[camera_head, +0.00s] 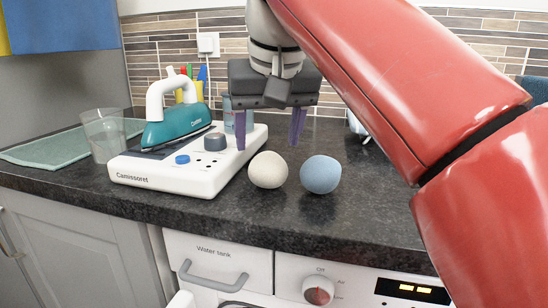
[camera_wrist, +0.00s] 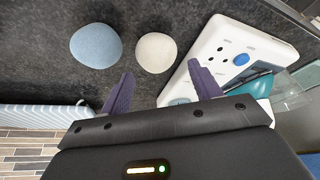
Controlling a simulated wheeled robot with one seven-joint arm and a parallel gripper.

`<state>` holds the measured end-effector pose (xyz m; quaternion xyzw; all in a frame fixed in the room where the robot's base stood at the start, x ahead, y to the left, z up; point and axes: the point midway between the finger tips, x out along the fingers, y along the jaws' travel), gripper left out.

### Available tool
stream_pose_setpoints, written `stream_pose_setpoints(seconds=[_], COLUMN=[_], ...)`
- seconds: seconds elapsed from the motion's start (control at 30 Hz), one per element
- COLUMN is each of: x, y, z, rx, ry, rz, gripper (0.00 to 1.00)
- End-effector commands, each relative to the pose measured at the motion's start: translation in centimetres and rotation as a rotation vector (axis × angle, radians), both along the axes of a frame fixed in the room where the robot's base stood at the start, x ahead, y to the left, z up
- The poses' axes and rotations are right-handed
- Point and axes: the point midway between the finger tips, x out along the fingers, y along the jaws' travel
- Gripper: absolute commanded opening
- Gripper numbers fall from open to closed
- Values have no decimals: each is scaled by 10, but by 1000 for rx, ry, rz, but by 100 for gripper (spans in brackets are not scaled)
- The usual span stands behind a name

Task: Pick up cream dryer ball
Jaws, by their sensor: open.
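The cream dryer ball (camera_head: 268,170) sits on the dark countertop, between the white iron station and a blue ball (camera_head: 321,174). My gripper (camera_head: 269,143) is open and empty, its purple fingers pointing down, above and behind the cream ball in the head view. In the wrist view the cream ball (camera_wrist: 156,52) lies beyond the fingertips of my gripper (camera_wrist: 162,82), roughly in line with the gap between them. The blue ball (camera_wrist: 96,46) is to its left there, with a narrow gap between the balls. No contact between the fingers and the cream ball shows.
The white iron station (camera_head: 175,175) with a teal iron (camera_head: 175,127) stands close left of the cream ball. A clear glass (camera_head: 103,136) and a green cloth (camera_head: 50,150) are further left. The counter's front edge is near the balls. Bare countertop (camera_head: 375,200) lies right of the blue ball.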

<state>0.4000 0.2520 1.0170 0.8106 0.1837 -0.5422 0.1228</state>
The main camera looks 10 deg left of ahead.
Motion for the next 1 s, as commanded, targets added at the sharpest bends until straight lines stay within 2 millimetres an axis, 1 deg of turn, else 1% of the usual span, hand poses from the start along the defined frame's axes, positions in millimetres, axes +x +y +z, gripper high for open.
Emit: stream_pose_setpoints(seconds=[0.07, 0.33, 0.5, 0.6, 0.7, 0.9, 0.93, 1.0], x=[1, 11, 19, 23, 25, 26, 25, 25], y=[1, 4, 5, 7, 8, 8, 8, 8], z=[-4, -34, -60, -69, -73, -73, -73, -73], rx=[0, 0, -1, -1, 2, 2, 2, 2], ry=[1, 1, 2, 2, 0, 0, 0, 0], rz=[1, 1, 0, 0, -1, -1, -1, -1], gripper=[63, 63, 63, 63, 63, 63, 61, 52])
